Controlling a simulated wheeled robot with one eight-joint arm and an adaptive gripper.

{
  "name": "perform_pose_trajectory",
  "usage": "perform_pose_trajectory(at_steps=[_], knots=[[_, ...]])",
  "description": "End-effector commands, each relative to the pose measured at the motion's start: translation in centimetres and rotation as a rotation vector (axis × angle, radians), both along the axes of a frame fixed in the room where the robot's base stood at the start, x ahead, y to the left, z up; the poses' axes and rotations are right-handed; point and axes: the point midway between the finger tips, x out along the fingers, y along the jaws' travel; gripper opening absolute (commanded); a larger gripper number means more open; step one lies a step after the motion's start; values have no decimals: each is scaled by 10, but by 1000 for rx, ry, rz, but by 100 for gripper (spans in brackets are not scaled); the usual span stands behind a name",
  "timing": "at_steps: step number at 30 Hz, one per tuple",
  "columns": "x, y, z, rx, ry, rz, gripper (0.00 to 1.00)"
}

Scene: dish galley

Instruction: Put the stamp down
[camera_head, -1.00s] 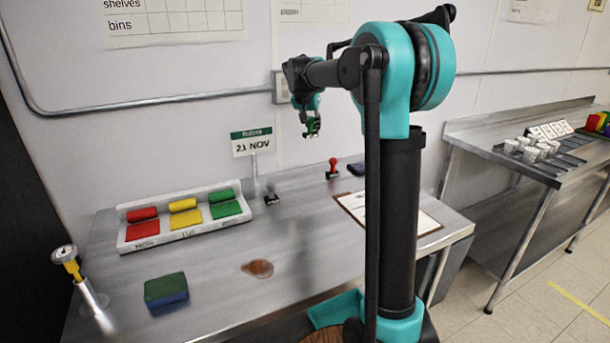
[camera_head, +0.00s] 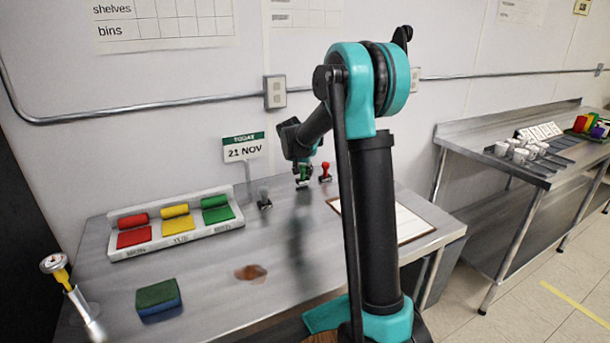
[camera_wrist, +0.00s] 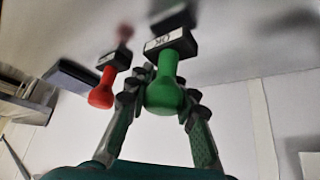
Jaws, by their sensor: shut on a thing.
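My gripper (camera_head: 303,167) is shut on the green-handled stamp (camera_head: 304,173). In the wrist view, my gripper's fingers (camera_wrist: 163,88) close around the green handle (camera_wrist: 166,95). The stamp's dark base with a white label (camera_wrist: 171,43) points toward the steel table. The base is low over the table's back part; I cannot tell whether it touches. A red-handled stamp (camera_head: 325,171) stands just to the right, and also shows in the wrist view (camera_wrist: 103,90). A grey-handled stamp (camera_head: 264,199) stands to the left.
The steel table (camera_head: 205,285) has bare room in front. A date sign (camera_head: 244,148) stands behind the grey stamp. The tray (camera_head: 178,242) holds red, yellow and green pads. A sponge (camera_head: 158,301), a brown stain (camera_head: 250,272) and a clipboard (camera_head: 412,222) lie on the table.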

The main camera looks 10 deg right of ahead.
Motion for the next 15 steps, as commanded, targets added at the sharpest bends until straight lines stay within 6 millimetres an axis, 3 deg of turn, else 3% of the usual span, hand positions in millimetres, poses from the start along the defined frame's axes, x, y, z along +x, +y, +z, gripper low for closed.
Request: perform_pose_trajectory(at_steps=[3,13,14,15], knots=[[0,0,-10,0,0,0,3],[0,0,-13,0,0,0,3],[0,0,-12,0,0,0,25],[0,0,-12,0,0,0,30]])
